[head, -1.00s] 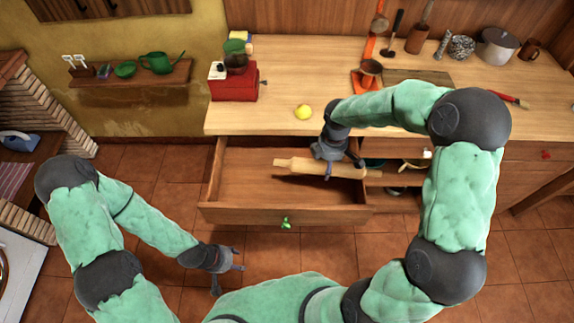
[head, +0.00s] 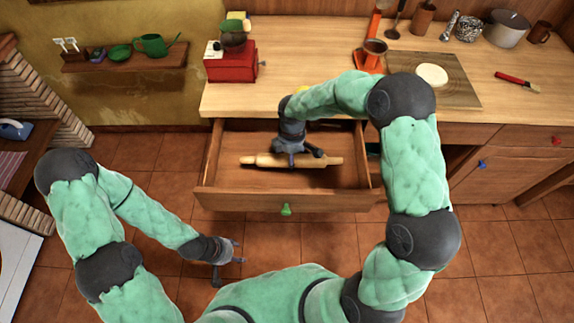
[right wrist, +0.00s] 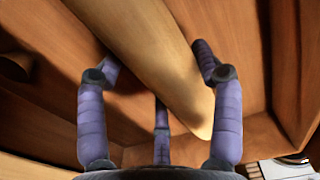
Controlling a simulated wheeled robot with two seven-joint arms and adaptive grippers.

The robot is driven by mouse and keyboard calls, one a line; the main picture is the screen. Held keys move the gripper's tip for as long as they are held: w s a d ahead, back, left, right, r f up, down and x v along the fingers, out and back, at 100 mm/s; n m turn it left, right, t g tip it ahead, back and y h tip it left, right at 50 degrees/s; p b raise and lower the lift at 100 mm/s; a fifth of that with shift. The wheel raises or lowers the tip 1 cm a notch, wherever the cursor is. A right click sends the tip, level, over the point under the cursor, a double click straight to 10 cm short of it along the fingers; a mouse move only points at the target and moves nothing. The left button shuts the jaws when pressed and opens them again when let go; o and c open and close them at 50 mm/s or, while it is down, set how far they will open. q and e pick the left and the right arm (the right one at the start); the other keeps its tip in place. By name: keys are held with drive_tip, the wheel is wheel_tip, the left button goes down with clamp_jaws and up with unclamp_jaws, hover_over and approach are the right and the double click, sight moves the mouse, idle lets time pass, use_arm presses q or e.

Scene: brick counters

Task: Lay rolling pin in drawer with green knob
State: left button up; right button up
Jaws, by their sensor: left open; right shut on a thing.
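The drawer (head: 286,202) with the green knob (head: 286,209) is pulled out below the counter. The wooden rolling pin (head: 262,160) lies lengthwise from left to right over the drawer's inside, within its side walls. My right gripper (head: 298,160) reaches down into the drawer area, shut on the rolling pin's middle. In the right wrist view the pin (right wrist: 165,70) runs between the fingers (right wrist: 160,85), with the drawer's wood behind it. Whether the pin touches the drawer floor is unclear. My left gripper (head: 230,262) is open and empty, low over the tiled floor left of the drawer.
On the counter (head: 310,50) stand a red grinder (head: 231,67), an orange stand (head: 371,57), and a board (head: 452,85) with a pale round piece of dough (head: 432,74). A cabinet with a blue knob (head: 482,164) and a drawer with a red knob (head: 557,141) are at right.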

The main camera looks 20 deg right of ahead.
sight(287, 163)
drive_tip(key=shift+w+a+f, duration=0.25)
drive_tip(key=shift+a+f, duration=0.25)
drive_tip(key=shift+f, duration=0.1)
wheel_tip(287, 163, down, 4)
drive_tip(key=b, duration=0.2)
drive_tip(key=shift+w+a+r+b, duration=0.15)
drive_tip(key=shift+r+b, duration=0.1)
drive_tip(key=shift+b, duration=0.05)
drive_tip(key=shift+r, duration=0.1)
drive_tip(key=o, duration=1.5)
drive_tip(key=shift+f, duration=0.2)
wheel_tip(287, 163, up, 12)
drive_tip(key=p, duration=0.5)
drive_tip(key=shift+r, duration=0.2)
